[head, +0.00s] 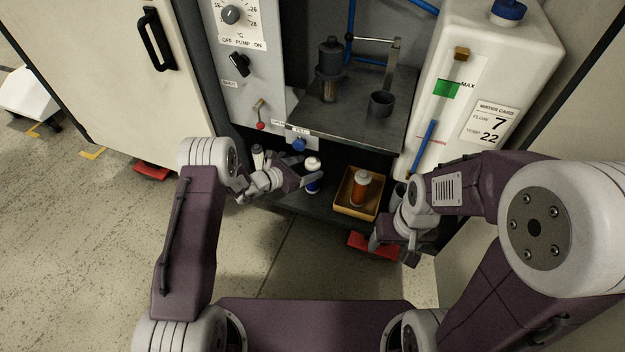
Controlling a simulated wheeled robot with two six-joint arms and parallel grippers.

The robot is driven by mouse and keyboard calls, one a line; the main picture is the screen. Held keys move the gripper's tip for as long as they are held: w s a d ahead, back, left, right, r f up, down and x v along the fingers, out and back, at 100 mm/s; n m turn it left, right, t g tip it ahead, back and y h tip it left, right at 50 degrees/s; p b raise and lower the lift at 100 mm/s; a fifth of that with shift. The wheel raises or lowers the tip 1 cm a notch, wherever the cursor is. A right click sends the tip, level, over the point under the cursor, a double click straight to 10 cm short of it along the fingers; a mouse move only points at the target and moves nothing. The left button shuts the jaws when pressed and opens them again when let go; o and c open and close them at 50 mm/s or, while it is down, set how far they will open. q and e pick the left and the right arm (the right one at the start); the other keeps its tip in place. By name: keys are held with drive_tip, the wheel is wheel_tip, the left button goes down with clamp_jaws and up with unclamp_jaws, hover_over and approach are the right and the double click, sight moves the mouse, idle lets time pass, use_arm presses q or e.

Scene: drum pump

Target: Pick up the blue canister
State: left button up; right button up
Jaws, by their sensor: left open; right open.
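The blue canister (313,187) with a white cap stands upright on the dark lower shelf of the cabinet, in the middle of the head view. My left gripper (308,170) is open right at it, reaching in from the left. One finger crosses in front of the canister and hides its middle; I cannot tell whether the canister is fully between the fingers. My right gripper (394,250) is open and empty, lower right, in front of the cabinet and away from the canister.
A yellow tray (341,207) holding an orange canister (359,190) with a white cap is right of the blue canister. A white-capped bottle (258,157) stands to the left. A metal shelf (345,117) overhangs behind. A white tank (500,60) stands at the right.

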sight(318, 163)
use_arm(q)
drive_tip(key=shift+w+d+f, duration=0.3)
drive_tip(key=shift+d+f, duration=0.05)
drive_tip(key=b+x, duration=0.4)
drive_tip(key=shift+w+f, duration=0.15)
drive_tip(key=shift+f, duration=0.15)
drive_tip(key=shift+w+d, duration=0.2)
drive_tip(key=shift+d, duration=0.1)
drive_tip(key=shift+r, duration=0.2)
use_arm(e)
wheel_tip(318, 163, down, 5)
drive_tip(key=shift+f, duration=0.1)
use_arm(q)
clamp_jaws()
